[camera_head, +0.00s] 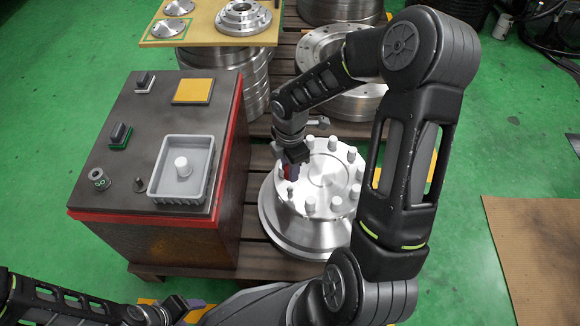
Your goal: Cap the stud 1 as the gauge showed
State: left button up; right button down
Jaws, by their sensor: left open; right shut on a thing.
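The round metal fixture (322,232) stands on the pallet, with several white-capped studs (336,205) around its top. My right gripper (291,177) reaches down at the fixture's left side. It is shut on a small part, mostly hidden by the fingers; it looks like a cap. A small grey stud (291,193) shows just under the fingertips; I cannot tell whether they touch. A white cap (182,166) stands in the grey tray (157,190) on the console. My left gripper (198,307) is open at the bottom, away from the fixture.
The dark console (160,110) also carries a yellow pad (193,91), two black blocks (120,134) and a small dark peg (140,185). Metal flanges (243,17) lie on a board behind. My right arm hides part of the fixture's right side.

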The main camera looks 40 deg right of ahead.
jog(key=shift+f+b, duration=1.7)
jog(key=shift+f, duration=0.85)
jog(key=shift+f+b, duration=1.25)
jog(key=shift+f, duration=0.8)
jog(key=c, duration=1)
grip_release()
jog(key=shift+c, duration=0.2)
notch_tip(320, 180, up, 8)
jog(key=p, duration=0.3)
jog(key=shift+p, duration=0.3)
